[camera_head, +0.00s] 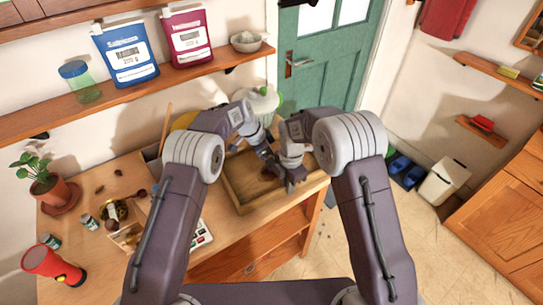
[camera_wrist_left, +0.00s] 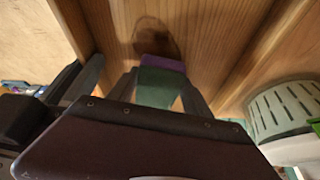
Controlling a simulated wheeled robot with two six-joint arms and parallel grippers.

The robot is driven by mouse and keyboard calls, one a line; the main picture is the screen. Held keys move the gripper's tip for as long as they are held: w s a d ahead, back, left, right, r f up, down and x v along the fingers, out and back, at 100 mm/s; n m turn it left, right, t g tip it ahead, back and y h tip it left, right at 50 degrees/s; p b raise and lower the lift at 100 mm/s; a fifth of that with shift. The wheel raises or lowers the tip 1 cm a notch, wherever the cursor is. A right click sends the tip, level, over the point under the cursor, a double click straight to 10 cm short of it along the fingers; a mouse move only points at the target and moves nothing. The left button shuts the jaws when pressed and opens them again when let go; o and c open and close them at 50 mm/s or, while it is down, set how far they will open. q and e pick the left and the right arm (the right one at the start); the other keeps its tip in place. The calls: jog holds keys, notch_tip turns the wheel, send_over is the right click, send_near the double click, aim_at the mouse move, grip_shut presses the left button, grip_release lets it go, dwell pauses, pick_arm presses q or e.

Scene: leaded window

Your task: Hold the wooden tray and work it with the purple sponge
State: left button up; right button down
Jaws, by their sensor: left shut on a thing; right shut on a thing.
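The wooden tray (camera_head: 241,199) lies on the workbench, its open inside facing up. My left gripper (camera_wrist_left: 160,92) is shut on the sponge (camera_wrist_left: 163,64), which has a purple layer and a green layer, over the tray's floor. I cannot tell whether the sponge touches the wood. In the head view, the arms hide the sponge. A dark patch (camera_wrist_left: 155,38) marks the floor just beyond it.
A green-and-white container (camera_head: 264,100) stands behind the tray, close to my left arm. A potted plant (camera_head: 50,190), a red torch (camera_head: 52,266) and small jars are at the bench's left. A shelf (camera_head: 150,82) runs above. The teal door (camera_head: 325,75) is behind.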

aim_at(249, 179)
pick_arm(q)
jog(key=shift+f, duration=1)
dwell(0.5)
jog(key=shift+s+a, duration=0.4)
jog(key=shift+a, duration=0.4)
jog(key=shift+s+a, duration=0.4)
jog(key=shift+a, duration=0.35)
jog(key=shift+s+a+f, duration=0.1)
jog(key=shift+s+a, duration=0.35)
jog(key=shift+a, duration=0.4)
jog(key=shift+s+a+f, duration=0.1)
jog(key=shift+s+a, duration=0.3)
jog(key=shift+a, duration=0.4)
jog(key=shift+s+a+r, duration=0.1)
jog(key=shift+s+a, duration=0.35)
jog(key=shift+a, duration=0.35)
jog(key=shift+s+a, duration=0.4)
jog(key=shift+a, duration=0.35)
jog(key=shift+r, duration=0.1)
